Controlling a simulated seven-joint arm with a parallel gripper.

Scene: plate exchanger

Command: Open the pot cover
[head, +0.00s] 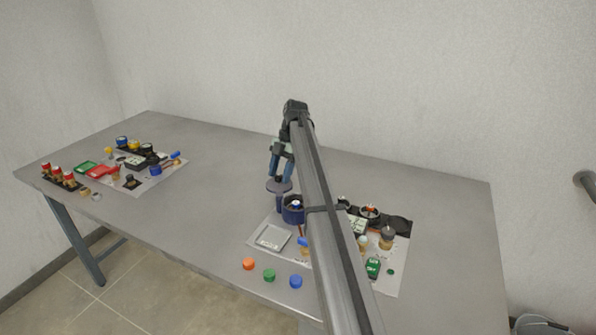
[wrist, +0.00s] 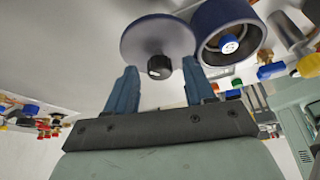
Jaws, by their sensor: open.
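The pot cover (head: 278,186) is a grey-blue disc with a black knob (wrist: 159,67). In the head view it appears just below my gripper (head: 281,177), beside the pot. The dark blue pot (head: 292,215) is uncovered, and a blue-topped item (wrist: 229,44) shows inside it. In the wrist view the cover (wrist: 150,35) lies left of the pot (wrist: 215,22). My gripper (wrist: 158,78) is open, with its blue fingers on either side of the knob in that view. I cannot tell whether they touch it, or what supports the cover.
A square grey tray (head: 271,237) lies left of my arm. Orange (head: 248,264), green (head: 269,275) and blue (head: 295,282) caps lie at the front. Small parts crowd the right mat (head: 398,255). Another set stands far left. The table (head: 205,205) between them is clear.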

